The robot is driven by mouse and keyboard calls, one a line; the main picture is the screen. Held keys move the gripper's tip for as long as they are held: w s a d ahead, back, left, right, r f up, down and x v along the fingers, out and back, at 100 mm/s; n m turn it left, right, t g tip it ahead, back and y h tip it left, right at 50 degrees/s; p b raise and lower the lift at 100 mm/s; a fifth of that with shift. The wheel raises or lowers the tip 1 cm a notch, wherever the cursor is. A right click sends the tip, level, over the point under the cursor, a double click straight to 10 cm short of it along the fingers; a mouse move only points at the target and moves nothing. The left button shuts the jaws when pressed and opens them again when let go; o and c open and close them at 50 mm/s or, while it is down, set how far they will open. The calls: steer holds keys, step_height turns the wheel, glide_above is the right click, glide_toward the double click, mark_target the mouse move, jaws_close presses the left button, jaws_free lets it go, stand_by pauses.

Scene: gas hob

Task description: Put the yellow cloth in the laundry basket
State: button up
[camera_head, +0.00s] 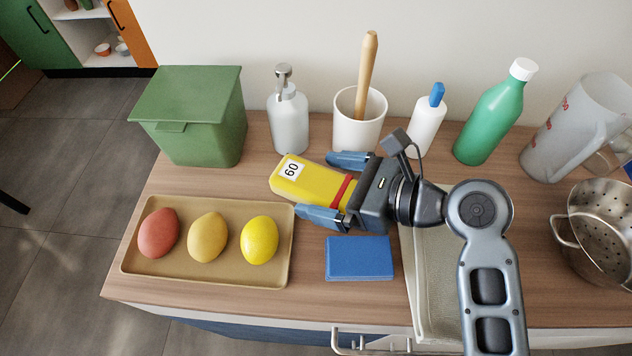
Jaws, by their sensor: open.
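I see no yellow cloth and no laundry basket in the head view. A yellow block-like item (312,184) with a white number label and a red band lies between the fingers of my gripper (313,185). My gripper's blue fingers are spread, one on each side of it. I cannot tell whether they touch it or whether it rests on the counter. Its right end is hidden by the gripper body. A folded blue cloth or sponge (359,258) lies on the counter just below the gripper. A green lidded bin (198,120) stands at the back left.
A tan tray (205,279) with three fruits is at front left. A soap dispenser (289,115), white crock (357,137), white bottle (425,125), green bottle (489,120) and jug (577,130) line the back. A colander (600,232) is right.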

steer(key=c, duration=1.1)
steer(key=shift+c, duration=0.2)
